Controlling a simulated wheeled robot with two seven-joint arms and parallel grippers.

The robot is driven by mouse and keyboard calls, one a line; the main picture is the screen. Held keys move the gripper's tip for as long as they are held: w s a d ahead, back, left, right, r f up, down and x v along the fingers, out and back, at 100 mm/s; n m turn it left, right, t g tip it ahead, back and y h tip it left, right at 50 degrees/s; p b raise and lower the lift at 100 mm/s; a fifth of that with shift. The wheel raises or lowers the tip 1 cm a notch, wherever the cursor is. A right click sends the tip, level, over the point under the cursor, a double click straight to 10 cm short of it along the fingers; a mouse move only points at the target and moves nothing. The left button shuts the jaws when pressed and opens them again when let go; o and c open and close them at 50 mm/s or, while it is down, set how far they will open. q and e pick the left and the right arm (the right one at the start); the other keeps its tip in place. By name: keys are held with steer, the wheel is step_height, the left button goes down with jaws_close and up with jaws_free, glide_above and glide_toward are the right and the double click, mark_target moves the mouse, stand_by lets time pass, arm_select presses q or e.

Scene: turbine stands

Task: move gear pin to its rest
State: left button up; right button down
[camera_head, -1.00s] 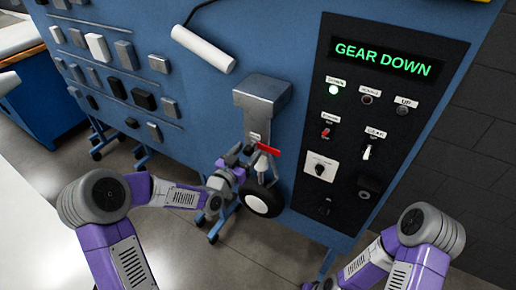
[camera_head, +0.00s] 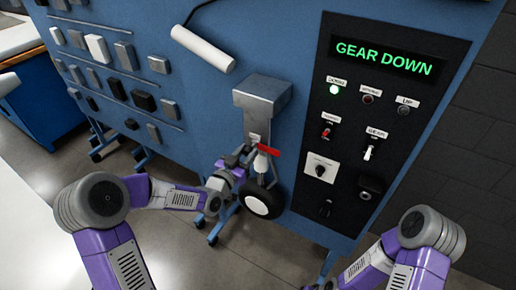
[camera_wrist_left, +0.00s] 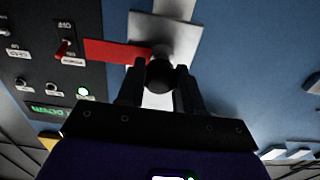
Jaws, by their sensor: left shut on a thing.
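The gear pin (camera_wrist_left: 160,76) shows in the left wrist view as a dark round piece between the fingers, with a red flag (camera_wrist_left: 112,52) beside it. The red flag (camera_head: 268,150) also shows in the head view, beside the landing gear strut. My left gripper (camera_head: 250,165) is at the strut above the wheel (camera_head: 264,202). Its fingers (camera_wrist_left: 160,88) are shut on the pin. Whether the pin still sits in the strut is hidden. I cannot make out the pin's rest. My right arm shows at the lower right, but its gripper is out of view.
A grey bracket (camera_head: 263,97) holds the gear on the blue panel (camera_head: 215,95). A black control panel (camera_head: 345,130) with switches and a lit GEAR DOWN display (camera_head: 384,57) is to the right. A white cylinder (camera_head: 203,48) and several small blocks are at upper left.

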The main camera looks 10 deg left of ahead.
arm_select(q)
jaws_close()
steer(key=shift+s, duration=0.15)
steer(key=shift+s+a, duration=0.2)
steer(key=shift+s, duration=0.2)
steer(key=shift+b+v, duration=0.55)
steer(key=shift+v, duration=0.7)
steer(key=shift+b+v, duration=0.5)
steer(key=shift+v, duration=1.65)
